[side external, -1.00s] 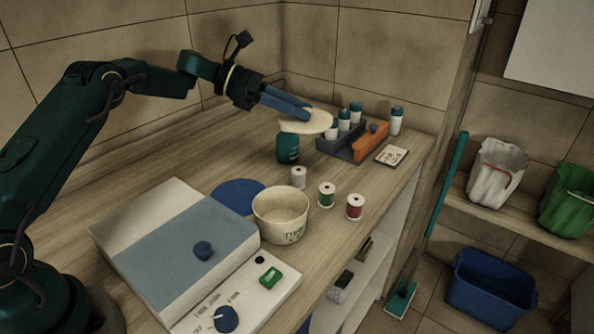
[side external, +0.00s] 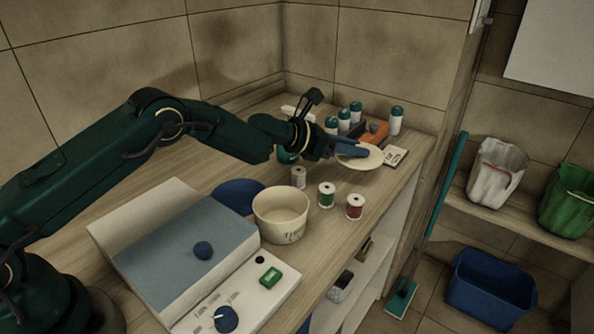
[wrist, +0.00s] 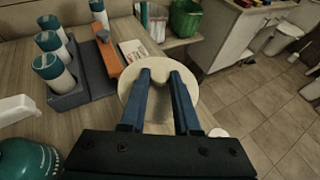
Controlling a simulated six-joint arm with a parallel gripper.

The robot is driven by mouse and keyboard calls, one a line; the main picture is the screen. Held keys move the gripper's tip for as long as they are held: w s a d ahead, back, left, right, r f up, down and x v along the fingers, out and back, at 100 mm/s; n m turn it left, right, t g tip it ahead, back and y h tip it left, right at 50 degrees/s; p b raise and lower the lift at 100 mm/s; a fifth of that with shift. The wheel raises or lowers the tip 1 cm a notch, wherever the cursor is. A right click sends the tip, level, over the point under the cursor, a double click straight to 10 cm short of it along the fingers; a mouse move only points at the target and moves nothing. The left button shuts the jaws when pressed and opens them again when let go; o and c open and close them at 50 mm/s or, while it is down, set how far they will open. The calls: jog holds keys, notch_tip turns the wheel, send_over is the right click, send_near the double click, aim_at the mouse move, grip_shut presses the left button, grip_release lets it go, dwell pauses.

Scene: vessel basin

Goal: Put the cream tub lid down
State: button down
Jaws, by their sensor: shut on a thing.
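The cream tub lid (side external: 366,158) is a pale round disc, held between the fingers of my gripper (side external: 352,150) low over the right part of the counter. I cannot tell whether its underside touches the counter. In the wrist view the lid (wrist: 134,92) lies between and beyond the two blue fingers of my gripper (wrist: 158,78), which are shut on a raised part of it. The cream tub (side external: 281,216) stands open and upright on the counter, nearer the camera and to the left of the lid.
The counter's right edge is close to the lid.

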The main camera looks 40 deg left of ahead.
aim_at(349, 185)
jog(key=shift+f, duration=3.4)
jog(key=c, duration=0.6)
grip_release()
jog(key=shift+f, duration=0.15)
jog(key=shift+c, duration=0.2)
